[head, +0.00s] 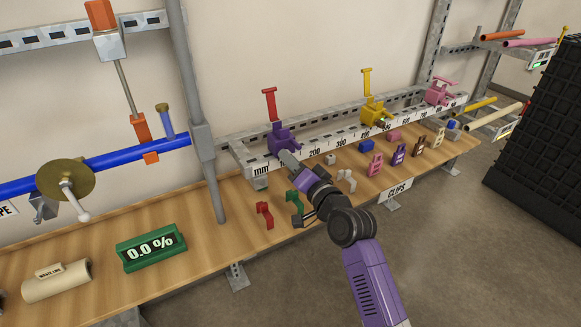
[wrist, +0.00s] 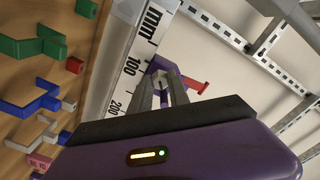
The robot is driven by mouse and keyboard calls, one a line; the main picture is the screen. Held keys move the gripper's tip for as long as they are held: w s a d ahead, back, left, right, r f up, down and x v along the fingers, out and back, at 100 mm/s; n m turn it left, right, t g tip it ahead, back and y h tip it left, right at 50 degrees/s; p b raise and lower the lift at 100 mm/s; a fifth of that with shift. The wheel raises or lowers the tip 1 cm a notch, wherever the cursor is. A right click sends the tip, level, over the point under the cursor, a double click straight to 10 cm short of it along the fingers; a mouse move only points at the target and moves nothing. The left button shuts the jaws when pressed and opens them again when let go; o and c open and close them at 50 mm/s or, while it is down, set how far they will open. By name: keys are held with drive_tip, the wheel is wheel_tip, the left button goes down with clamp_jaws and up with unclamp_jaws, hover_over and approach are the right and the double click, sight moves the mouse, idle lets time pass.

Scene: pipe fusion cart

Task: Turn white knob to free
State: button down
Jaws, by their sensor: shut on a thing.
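A purple clamp (head: 281,140) with an upright red lever (head: 270,104) sits on the white measuring rail near its left end. My gripper (head: 288,157) reaches up to the front of this clamp. In the wrist view the two grey fingers of my gripper (wrist: 162,88) meet the purple clamp (wrist: 161,66), with the red lever (wrist: 195,84) to the right. The fingers are shut on a small part at the clamp's front. That part is hidden between the fingers, so its white colour and its turn position cannot be read.
A yellow clamp (head: 373,112) and a pink clamp (head: 440,92) stand further right on the rail (head: 330,140). Several coloured clips lie on the wooden bench below my arm, including a red one (head: 264,214) and a green one (head: 294,202). A grey post (head: 190,100) stands left.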

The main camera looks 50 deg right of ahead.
drive_tip(key=shift+f+n+b, duration=0.2)
drive_tip(key=shift+n+b, duration=2)
drive_tip(key=shift+n, duration=1.6)
drive_tip(key=c, duration=1.2)
unclamp_jaws()
drive_tip(key=shift+r, duration=0.1)
drive_tip(key=shift+c, duration=0.2)
drive_tip(key=v, duration=0.8)
drive_tip(key=shift+d+r, duration=0.1)
